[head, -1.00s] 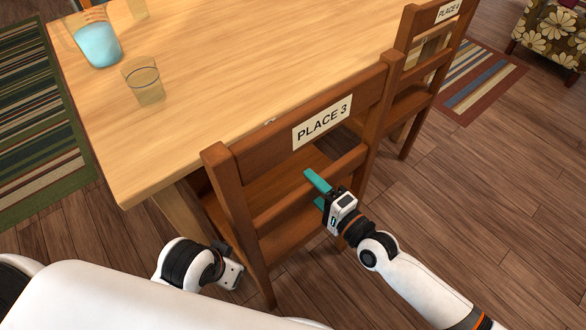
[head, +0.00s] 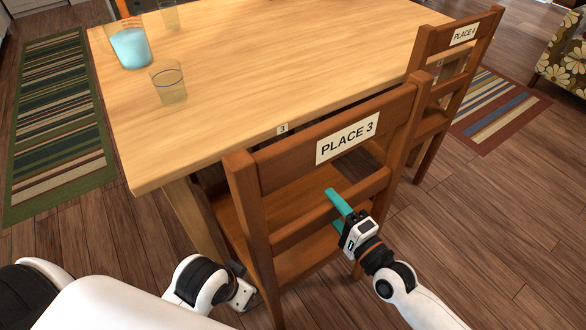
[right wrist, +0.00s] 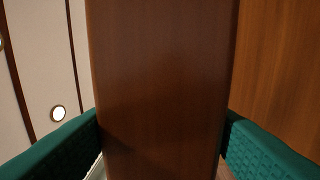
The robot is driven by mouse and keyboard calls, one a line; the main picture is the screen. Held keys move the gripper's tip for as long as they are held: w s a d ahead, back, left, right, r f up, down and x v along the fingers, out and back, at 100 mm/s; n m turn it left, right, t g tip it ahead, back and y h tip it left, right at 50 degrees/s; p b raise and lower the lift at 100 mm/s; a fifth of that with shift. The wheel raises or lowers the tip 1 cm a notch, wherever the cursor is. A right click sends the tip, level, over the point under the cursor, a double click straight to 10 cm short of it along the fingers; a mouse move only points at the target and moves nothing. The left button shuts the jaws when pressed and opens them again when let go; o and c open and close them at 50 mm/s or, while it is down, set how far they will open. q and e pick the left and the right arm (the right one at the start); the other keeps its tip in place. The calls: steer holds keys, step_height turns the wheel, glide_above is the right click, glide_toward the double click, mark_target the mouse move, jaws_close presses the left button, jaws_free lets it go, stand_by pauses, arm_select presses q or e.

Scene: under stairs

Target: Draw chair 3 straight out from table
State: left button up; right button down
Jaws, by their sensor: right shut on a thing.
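Chair 3 (head: 262,176) is a brown wooden chair with a "PLACE 3" label (head: 347,138) on its top rail. It stands upright at the near edge of the light wooden table (head: 290,60), its seat partly under the tabletop. My right gripper (head: 340,208) is shut on the middle rail of the chair's back. In the right wrist view, the brown rail (right wrist: 162,90) fills the space between the green fingers. My left gripper (head: 243,292) is low beside the chair's left back post; its fingers are hidden.
A second chair (head: 455,70), labelled "PLACE 4", stands to the right of chair 3. Striped rugs lie left (head: 60,120) and right (head: 497,112). Wooden floor is clear at lower right.

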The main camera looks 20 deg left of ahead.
steer(key=shift+s+f, duration=0.25)
steer(key=shift+f, duration=0.7)
steer(key=c, duration=0.8)
jaws_free()
steer(key=shift+f, duration=0.1)
steer(key=o, duration=0.4)
steer(key=shift+w+a+f, duration=0.1)
steer(key=shift+w+a, duration=0.15)
steer(key=shift+w, duration=0.05)
arm_select(q)
steer(key=shift+w+a+f, duration=0.1)
steer(key=shift+a+f, duration=0.1)
steer(key=shift+f, duration=0.1)
arm_select(e)
steer(key=shift+o, duration=0.2)
steer(key=shift+r, duration=0.2)
steer(key=shift+d, duration=0.15)
